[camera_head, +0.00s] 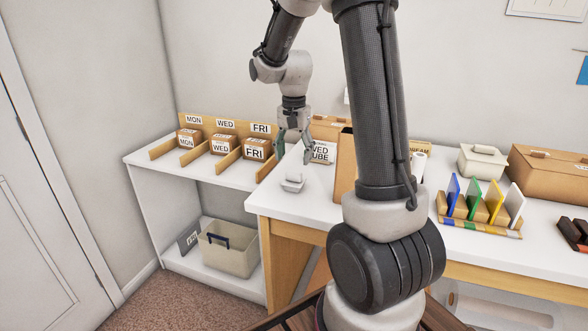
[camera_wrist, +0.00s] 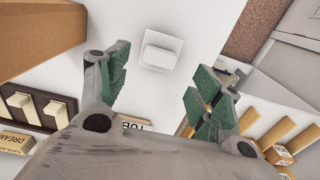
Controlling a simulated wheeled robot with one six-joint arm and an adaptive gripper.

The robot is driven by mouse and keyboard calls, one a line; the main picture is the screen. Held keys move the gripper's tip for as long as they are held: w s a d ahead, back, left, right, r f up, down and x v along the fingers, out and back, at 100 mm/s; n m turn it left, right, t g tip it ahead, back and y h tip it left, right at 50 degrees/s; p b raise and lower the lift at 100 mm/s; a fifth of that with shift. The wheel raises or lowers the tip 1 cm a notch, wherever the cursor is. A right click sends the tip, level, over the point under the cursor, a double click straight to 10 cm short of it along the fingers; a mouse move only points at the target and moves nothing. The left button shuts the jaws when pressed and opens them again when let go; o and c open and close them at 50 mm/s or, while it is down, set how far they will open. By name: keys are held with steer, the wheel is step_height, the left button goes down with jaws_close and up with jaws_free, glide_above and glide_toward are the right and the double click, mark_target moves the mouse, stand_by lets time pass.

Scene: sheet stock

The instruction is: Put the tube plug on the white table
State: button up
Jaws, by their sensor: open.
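A small white piece with a raised grip, which looks like the tube plug (camera_head: 292,183), sits on the white table (camera_head: 318,205) near its left front corner. In the wrist view the same white piece (camera_wrist: 160,51) lies on the white top, ahead of the fingers and apart from them. My gripper (camera_head: 296,152) is open and empty, pointing down above and slightly behind the piece. Its green-padded fingers (camera_wrist: 160,88) stand wide apart in the wrist view. No finger touches the piece.
Left is a shelf (camera_head: 165,165) with boxes labelled MON, WED and FRI in wooden bays. A bin (camera_head: 230,248) sits below. Coloured panels in a rack (camera_head: 480,213) stand at right. The table's left front corner is clear.

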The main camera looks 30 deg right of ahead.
mark_target(294, 172)
steer(key=s+a+r+n+t, duration=0.2)
steer(key=s+a+r+n, duration=0.15)
steer(key=s+r, duration=0.75)
steer(key=s+a+n+t, duration=0.1)
steer(key=s+n+t, duration=0.1)
steer(key=s+n, duration=0.5)
steer(key=s, duration=0.5)
steer(key=shift+s+a+r, duration=0.3)
steer(key=shift+s+r, duration=0.05)
steer(key=shift+r, duration=0.05)
